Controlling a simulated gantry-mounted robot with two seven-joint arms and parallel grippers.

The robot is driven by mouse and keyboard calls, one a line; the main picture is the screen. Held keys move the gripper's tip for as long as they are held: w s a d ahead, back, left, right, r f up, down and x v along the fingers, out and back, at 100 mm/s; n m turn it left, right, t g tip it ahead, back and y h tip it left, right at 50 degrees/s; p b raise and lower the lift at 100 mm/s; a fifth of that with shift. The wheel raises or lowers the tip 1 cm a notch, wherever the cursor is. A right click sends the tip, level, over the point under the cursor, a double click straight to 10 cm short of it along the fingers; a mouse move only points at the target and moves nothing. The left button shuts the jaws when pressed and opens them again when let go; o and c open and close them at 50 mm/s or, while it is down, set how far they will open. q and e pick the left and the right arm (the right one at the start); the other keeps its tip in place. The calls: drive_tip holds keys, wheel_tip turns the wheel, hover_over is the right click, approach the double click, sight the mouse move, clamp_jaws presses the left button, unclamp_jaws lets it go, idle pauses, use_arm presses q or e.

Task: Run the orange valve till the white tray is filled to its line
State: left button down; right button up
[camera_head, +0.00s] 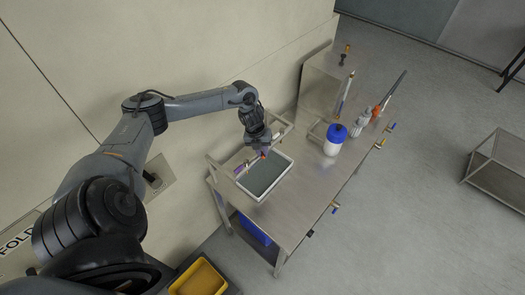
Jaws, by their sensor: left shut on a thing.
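The white tray (279,182) sits on the near left part of the metal table, under a metal frame. Its inside looks grey; I cannot make out a fill line or the level. My left gripper (263,153) is above the tray's far edge, shut on a small orange part there, which I take as the orange valve (264,156). The gripper hides most of the valve, so I cannot tell how far it is turned. A small purple piece (239,169) shows to the left of the gripper. My right gripper is not in view.
The metal table (316,187) also carries a white jar with a blue lid (335,139), a grey bottle (361,122) and an orange-and-dark tool (389,95). A metal box (322,85) stands at the back. A yellow bin (200,280) is on the lower left.

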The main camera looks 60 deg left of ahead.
use_arm(q)
drive_tip(key=c, duration=1.1)
unclamp_jaws()
wheel_tip(320, 180, up, 11)
drive_tip(key=s+a+b, duration=0.1)
drive_tip(key=shift+s+f, duration=0.2)
drive_tip(key=shift+s, duration=0.2)
